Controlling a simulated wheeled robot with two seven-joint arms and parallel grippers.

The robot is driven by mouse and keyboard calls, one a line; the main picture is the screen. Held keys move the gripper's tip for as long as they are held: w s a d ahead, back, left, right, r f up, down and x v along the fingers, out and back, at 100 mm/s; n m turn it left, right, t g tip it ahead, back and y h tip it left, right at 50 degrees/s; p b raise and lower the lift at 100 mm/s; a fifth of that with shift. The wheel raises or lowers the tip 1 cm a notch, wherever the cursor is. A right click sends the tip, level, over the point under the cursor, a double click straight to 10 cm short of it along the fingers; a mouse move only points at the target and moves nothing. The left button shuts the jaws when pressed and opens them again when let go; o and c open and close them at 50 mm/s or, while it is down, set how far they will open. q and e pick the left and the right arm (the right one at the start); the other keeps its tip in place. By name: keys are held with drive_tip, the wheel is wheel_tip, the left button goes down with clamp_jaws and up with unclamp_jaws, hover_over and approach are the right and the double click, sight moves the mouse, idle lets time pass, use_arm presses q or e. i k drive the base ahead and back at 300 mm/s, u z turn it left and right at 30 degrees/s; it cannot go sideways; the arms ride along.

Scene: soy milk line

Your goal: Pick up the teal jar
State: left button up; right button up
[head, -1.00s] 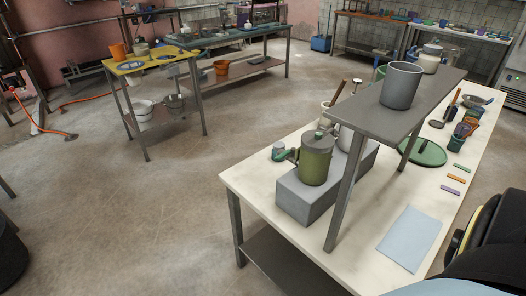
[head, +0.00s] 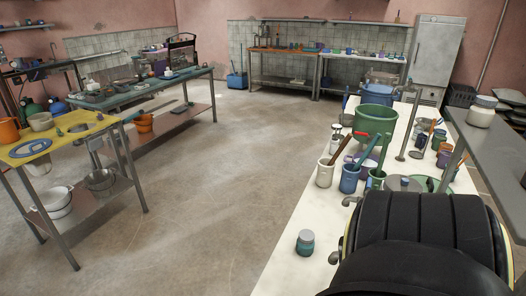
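A small teal jar (head: 305,243) with a grey lid stands upright on the near part of the long white table (head: 285,275). Bare tabletop surrounds it. A large black part of my own body fills the lower right and hides the table to the right of the jar. Neither of my grippers shows in the head view, so nothing is seen touching the jar.
Behind the jar stand a cream mug (head: 325,174), a blue mug (head: 349,178) and a large green bucket (head: 376,122). A grey raised shelf (head: 495,150) is at right. Open floor (head: 215,225) lies left, before a yellow-topped table (head: 60,145).

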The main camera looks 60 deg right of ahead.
sight(306, 243)
drive_tip(key=i, duration=1.2)
drive_tip(key=z, duration=2.05)
